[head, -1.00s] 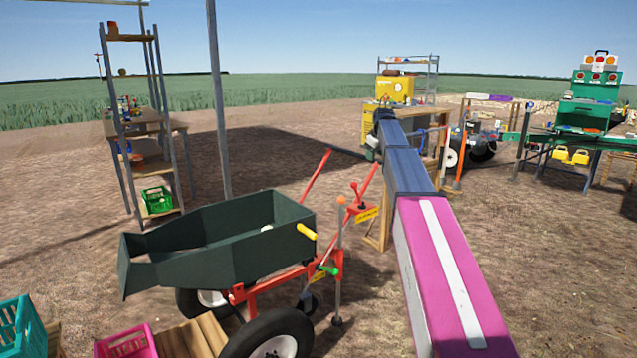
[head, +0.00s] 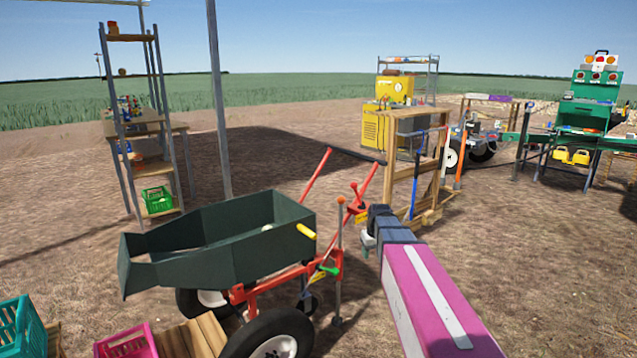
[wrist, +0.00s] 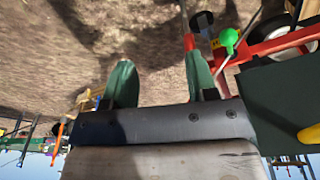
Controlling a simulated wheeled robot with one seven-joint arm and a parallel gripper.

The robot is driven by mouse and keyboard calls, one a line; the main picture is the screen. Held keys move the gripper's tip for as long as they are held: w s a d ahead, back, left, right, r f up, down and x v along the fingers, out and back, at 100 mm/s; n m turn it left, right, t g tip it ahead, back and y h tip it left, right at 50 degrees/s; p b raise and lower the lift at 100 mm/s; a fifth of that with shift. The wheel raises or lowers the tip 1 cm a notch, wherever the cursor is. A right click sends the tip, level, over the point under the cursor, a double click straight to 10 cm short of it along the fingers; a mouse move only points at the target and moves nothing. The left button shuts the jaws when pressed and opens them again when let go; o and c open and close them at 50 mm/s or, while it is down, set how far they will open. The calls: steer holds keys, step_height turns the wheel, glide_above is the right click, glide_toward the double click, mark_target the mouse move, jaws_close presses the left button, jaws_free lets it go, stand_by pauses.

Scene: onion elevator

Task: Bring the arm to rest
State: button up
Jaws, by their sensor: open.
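My gripper (head: 367,243) shows in the head view at the far end of my magenta and dark grey arm, low over the dirt, just right of the red elevator frame. In the wrist view, the two green fingers of my gripper (wrist: 160,80) stand wide apart. Only bare ground shows between them, so it is open and empty. The dark green hopper (head: 220,240) lies left of my arm. It also shows at the right edge of the wrist view (wrist: 290,95), with a yellow handle (wrist: 309,134) on it.
The red frame (head: 270,288) with wheels and levers stands close left of my gripper. A wooden frame (head: 390,165) holding long tools stands just beyond it. Crates (head: 125,343) sit front left, shelves (head: 160,130) back left, a green bench (head: 585,140) back right. Open dirt lies to the right.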

steer(key=s+f+m, duration=0.1)
steer(key=s+f, duration=0.2)
steer(key=s, duration=0.3)
steer(key=s+f+m+g, duration=0.1)
steer(key=s+f, duration=0.2)
steer(key=s, duration=0.4)
steer(key=s+a+f+m+g, duration=0.1)
steer(key=s+f, duration=0.3)
steer(key=s, duration=0.2)
steer(key=shift+s, duration=0.3)
